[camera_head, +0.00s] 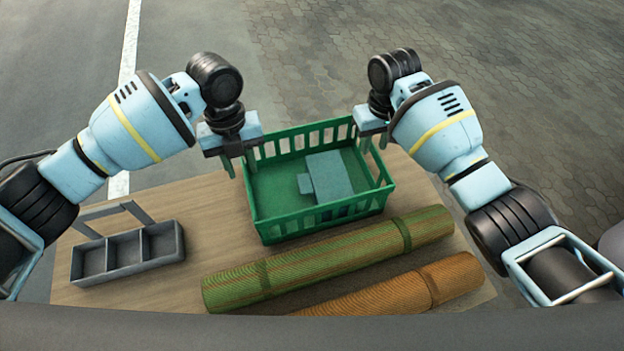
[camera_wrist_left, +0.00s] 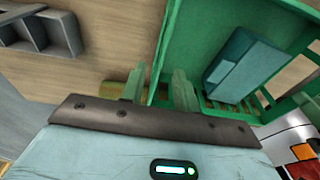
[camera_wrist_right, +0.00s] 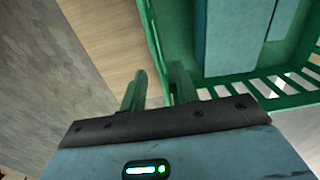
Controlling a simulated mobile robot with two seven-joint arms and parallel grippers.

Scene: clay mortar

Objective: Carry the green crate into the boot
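The green crate (camera_head: 320,222) stands on a wooden surface (camera_head: 215,215) and holds a blue-grey box (camera_head: 328,177). My left gripper (camera_head: 240,163) is at the crate's left wall, near its far corner. In the left wrist view its fingers (camera_wrist_left: 160,88) are apart, one on each side of the wall, with a gap showing. My right gripper (camera_head: 374,141) is at the right wall, near the far corner. In the right wrist view its fingers (camera_wrist_right: 157,88) are also apart, with the wall's end between them. Neither gripper visibly clamps the wall.
A grey caddy with compartments (camera_head: 127,252) stands left of the crate. A green rolled mat (camera_head: 330,260) lies close in front of the crate, and an orange roll (camera_head: 405,288) lies nearer. Open paving (camera_head: 500,60) spreads beyond the surface.

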